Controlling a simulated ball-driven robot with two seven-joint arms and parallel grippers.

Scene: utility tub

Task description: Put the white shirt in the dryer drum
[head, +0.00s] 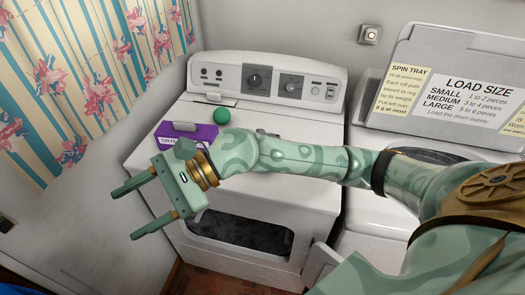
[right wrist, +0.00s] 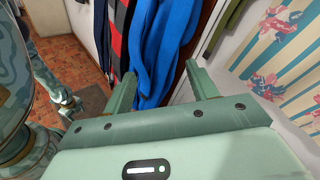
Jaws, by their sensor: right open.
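The white dryer (head: 270,120) stands ahead of me in the head view. Its front opening (head: 240,233) is uncovered and shows a dark drum inside, partly behind my arm. A white panel (head: 321,262), which looks like its open door, stands at the right of the opening. My right gripper (head: 125,213) is open and empty, to the left of the dryer front, pointing left. Its two fingers also show in the right wrist view (right wrist: 161,74), with hanging clothes beyond them. I see no white shirt in either view.
On the dryer top are a purple box (head: 186,132) and a green ball (head: 221,116). A white washer (head: 375,215) with a sign (head: 470,95) stands at the right. A blue garment (right wrist: 160,50) and a red-and-black striped one (right wrist: 118,35) hang near the right gripper. Patterned curtain (head: 95,60) at left.

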